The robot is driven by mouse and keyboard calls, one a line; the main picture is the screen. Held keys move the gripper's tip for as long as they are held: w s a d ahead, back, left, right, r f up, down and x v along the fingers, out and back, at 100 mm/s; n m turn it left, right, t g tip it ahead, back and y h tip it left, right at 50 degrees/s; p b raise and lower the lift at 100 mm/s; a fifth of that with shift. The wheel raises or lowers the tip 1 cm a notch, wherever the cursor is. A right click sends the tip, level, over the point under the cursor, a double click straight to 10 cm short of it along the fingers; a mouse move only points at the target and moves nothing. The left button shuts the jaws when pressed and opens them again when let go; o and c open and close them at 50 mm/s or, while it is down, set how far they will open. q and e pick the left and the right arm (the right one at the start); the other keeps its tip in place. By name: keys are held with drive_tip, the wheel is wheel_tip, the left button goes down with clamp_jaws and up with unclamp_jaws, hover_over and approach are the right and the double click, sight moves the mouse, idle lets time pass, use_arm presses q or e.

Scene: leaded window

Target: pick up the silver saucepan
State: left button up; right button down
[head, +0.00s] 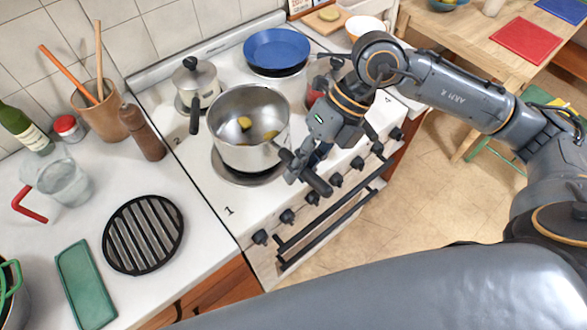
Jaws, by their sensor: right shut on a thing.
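The silver saucepan (236,155) is at the front left burner of the white stove, upright, with a few small yellow pieces (245,123) inside. Its black handle (318,184) points toward the stove's front right. My right gripper (297,168) comes in from the right and is shut on the handle close to the pan. The fingers partly hide the handle. A dark burner (245,178) shows below the pan; I cannot tell whether they touch. My left gripper is not in view.
A smaller lidded pot (199,82) stands close behind the pan, its black handle beside the pan's left rim. A blue pan (276,48) sits at the back. Stove knobs (311,198) line the front. A black trivet (143,235) lies on the left counter.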

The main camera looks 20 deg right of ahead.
sight(331, 194)
drive_tip(key=s+r+b, duration=0.1)
drive_tip(key=s, duration=0.1)
drive_tip(key=s+d+r+b, duration=0.1)
drive_tip(key=s+r, duration=0.1)
drive_tip(key=s, duration=0.1)
drive_tip(key=s+r+b, duration=0.1)
drive_tip(key=s+r, duration=0.1)
drive_tip(key=s, duration=0.1)
drive_tip(key=shift+s+d, duration=0.15)
drive_tip(key=shift+d, duration=0.1)
drive_tip(key=b, duration=0.2)
drive_tip(key=shift+a+b, duration=0.1)
drive_tip(key=shift+b, duration=0.2)
drive_tip(key=b, duration=0.2)
drive_tip(key=s+b, duration=0.1)
drive_tip(key=b, duration=0.2)
drive_tip(key=s+r+b, duration=0.1)
drive_tip(key=b, duration=0.2)
drive_tip(key=shift+s+d, duration=0.1)
drive_tip(key=shift+d, duration=0.15)
drive_tip(key=shift+r, duration=0.1)
